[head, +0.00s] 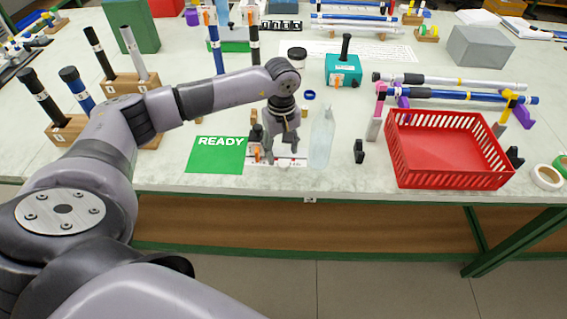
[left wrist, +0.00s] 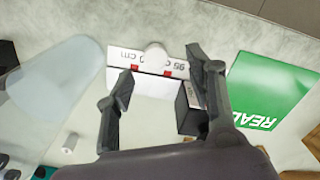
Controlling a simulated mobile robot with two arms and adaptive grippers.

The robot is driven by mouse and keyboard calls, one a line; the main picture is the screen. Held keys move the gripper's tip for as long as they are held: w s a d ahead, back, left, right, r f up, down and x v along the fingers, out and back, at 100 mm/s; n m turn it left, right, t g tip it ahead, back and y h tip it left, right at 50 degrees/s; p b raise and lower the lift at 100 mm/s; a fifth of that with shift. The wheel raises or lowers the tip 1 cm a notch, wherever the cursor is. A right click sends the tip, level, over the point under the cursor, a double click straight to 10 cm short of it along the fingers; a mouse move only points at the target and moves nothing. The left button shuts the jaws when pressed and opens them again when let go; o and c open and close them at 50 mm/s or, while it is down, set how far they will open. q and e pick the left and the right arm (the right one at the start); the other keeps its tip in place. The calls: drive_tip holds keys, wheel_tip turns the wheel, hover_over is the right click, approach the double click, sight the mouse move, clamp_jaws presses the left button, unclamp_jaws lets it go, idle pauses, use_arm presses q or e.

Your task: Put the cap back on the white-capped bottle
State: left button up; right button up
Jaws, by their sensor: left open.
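A translucent pale bottle (head: 321,138) stands near the table's front edge; I cannot make out a cap on it. In the left wrist view its pale body (left wrist: 55,85) fills the left side. My left gripper (head: 282,150) points down just left of the bottle, its fingers apart. A small white cylinder (left wrist: 70,142) lies beyond the bottle; I cannot tell whether either is the cap. My right gripper is out of view.
A green READY sign (head: 215,155) lies left of the gripper. A red basket (head: 448,180) stands at the right, with a small black piece (head: 359,151) between it and the bottle. A teal box (head: 343,70) and a black-lidded jar (head: 297,56) stand behind.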

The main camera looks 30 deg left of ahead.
sight(283, 163)
use_arm(q)
drive_tip(key=shift+w+f+p, duration=0.1)
drive_tip(key=shift+f+p, duration=0.2)
drive_tip(key=shift+f, duration=0.1)
drive_tip(key=f, duration=0.2)
drive_tip(key=f+p, duration=0.1)
drive_tip(key=shift+w+f, duration=0.3)
drive_tip(key=shift+f, duration=0.4)
drive_tip(key=shift+c, duration=0.5)
drive_tip(key=c, duration=0.7)
